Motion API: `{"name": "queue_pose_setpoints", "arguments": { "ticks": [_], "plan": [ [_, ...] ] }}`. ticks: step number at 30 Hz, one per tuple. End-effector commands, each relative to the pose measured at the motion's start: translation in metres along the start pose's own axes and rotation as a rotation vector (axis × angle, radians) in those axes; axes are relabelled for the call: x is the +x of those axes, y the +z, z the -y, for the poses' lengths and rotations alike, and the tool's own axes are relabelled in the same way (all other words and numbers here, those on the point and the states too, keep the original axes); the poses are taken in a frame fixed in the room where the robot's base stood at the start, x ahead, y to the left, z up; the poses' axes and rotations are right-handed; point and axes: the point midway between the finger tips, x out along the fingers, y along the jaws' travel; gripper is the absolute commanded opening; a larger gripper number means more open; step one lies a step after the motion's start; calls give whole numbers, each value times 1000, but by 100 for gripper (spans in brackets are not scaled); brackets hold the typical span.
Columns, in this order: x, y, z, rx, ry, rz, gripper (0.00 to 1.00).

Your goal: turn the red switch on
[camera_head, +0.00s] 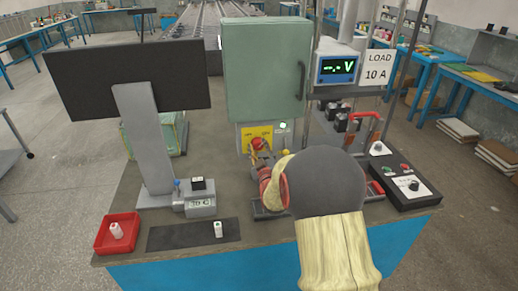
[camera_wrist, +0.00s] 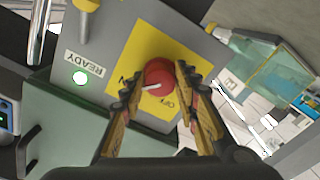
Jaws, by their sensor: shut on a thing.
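The red switch (camera_head: 258,144) is a round knob on a yellow plate (camera_head: 249,133), on the grey panel under the green cabinet. In the wrist view the red knob (camera_wrist: 158,72) has a white pointer line slanting toward the lower left. Small dark lettering on the yellow plate (camera_wrist: 150,42) is partly covered and hard to read. My gripper (camera_wrist: 156,82) is closed around the knob, with one finger at each side. In the head view my arm hides most of the gripper.
A pale lamp (camera_wrist: 80,78) glows beside a READY label.

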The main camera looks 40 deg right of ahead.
Motion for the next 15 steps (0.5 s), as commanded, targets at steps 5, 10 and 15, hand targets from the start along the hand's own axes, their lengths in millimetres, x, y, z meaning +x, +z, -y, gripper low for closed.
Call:
{"name": "queue_pose_setpoints", "arguments": {
  "ticks": [5, 10, 15],
  "plan": [
    [0, 2, 1, 4, -2, 3, 6],
    [0, 2, 1, 4, -2, 4, 6],
    [0, 1, 1, 3, -1, 3, 39]
  ]
}}
